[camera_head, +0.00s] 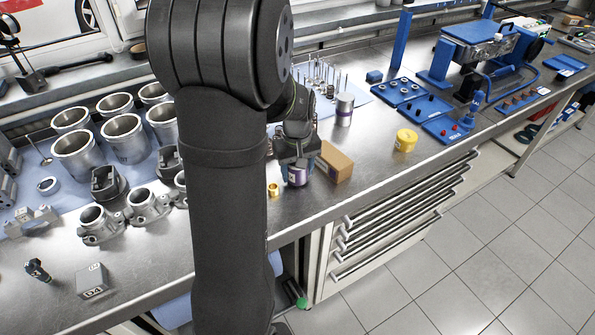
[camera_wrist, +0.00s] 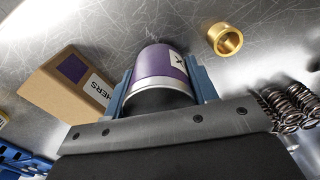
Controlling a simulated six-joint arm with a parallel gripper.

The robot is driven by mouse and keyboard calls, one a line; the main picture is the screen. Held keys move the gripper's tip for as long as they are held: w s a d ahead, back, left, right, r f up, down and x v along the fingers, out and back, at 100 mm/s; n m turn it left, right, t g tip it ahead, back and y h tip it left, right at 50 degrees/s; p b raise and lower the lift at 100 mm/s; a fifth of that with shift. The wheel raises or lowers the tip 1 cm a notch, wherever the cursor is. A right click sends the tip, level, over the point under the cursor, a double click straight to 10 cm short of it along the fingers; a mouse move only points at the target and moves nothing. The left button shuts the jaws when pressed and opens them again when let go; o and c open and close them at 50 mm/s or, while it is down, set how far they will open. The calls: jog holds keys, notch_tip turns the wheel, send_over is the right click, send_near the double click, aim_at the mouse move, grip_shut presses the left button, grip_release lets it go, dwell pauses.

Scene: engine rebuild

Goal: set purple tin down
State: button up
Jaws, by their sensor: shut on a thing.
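The purple tin (camera_head: 298,176) is between the fingers of my gripper (camera_head: 297,168), low over the metal bench top in the head view. In the wrist view the tin (camera_wrist: 160,72) is a purple cylinder with a silver rim and a white label at its right. The blue fingers of my gripper (camera_wrist: 160,88) press on both its sides. I cannot tell whether its base touches the bench. Part of the tin is hidden by the gripper in the head view.
A cardboard box (camera_head: 334,162) stands close beside the tin, and a brass ring (camera_head: 273,190) lies on its other side. A yellow tin (camera_head: 405,140) and a silver can with a purple band (camera_head: 344,109) stand further off. Bare bench lies in front of the yellow tin.

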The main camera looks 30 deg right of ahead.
jog(key=shift+f, duration=0.35)
jog(key=shift+f, duration=0.15)
jog(key=o, duration=1.2)
jog(key=shift+c, duration=0.2)
jog(key=shift+o, duration=0.5)
notch_tip(320, 180, up, 12)
jog(key=shift+r, duration=0.2)
